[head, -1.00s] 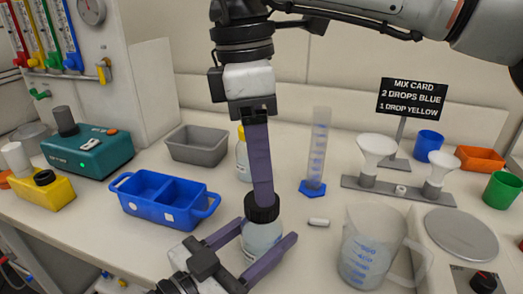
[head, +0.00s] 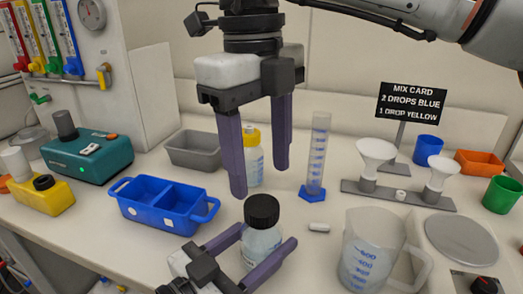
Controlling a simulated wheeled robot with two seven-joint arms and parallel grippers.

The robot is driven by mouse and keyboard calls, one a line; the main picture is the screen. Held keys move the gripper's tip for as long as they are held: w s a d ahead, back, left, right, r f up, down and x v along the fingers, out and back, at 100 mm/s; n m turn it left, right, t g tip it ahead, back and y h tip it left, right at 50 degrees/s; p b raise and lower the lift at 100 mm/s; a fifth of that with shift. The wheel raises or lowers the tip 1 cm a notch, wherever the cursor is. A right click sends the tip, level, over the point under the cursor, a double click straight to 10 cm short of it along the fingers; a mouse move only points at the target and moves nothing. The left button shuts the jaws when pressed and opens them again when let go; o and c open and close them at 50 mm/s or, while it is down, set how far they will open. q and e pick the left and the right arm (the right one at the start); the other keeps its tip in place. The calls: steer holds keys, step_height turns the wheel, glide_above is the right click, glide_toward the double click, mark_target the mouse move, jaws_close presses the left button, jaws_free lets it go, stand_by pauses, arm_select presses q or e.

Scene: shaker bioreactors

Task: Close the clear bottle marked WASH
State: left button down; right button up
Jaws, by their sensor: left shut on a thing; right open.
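The clear bottle (head: 262,244) stands upright near the front of the bench with a black cap (head: 262,211) on its neck. Any WASH marking on it cannot be read. My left gripper (head: 268,256) is shut on this bottle, its purple fingers on either side of the body. My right gripper (head: 258,180) is open and empty above and behind the cap, fingers pointing down and apart from it. A second bottle with a yellow cap (head: 252,137) stands behind, partly hidden by my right fingers.
A blue two-part tray (head: 168,210) is to the left, with a grey bin (head: 194,149) behind it. A measuring jug (head: 371,255) stands close on the right. A graduated cylinder (head: 318,155) and a small white piece (head: 319,227) are behind the jug.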

mark_target(262, 204)
steer(key=n, duration=0.7)
steer(key=shift+r, duration=0.25)
steer(key=n, duration=0.4)
steer(key=shift+r, duration=0.1)
steer(key=n, duration=0.6)
steer(key=shift+r+n, duration=0.2)
steer(key=shift+n, duration=0.2)
steer(key=n, duration=0.5)
steer(key=shift+d+r+y, duration=0.1)
steer(key=shift+r+y, duration=0.05)
steer(key=shift+y, duration=0.15)
steer(key=shift+f, duration=4)
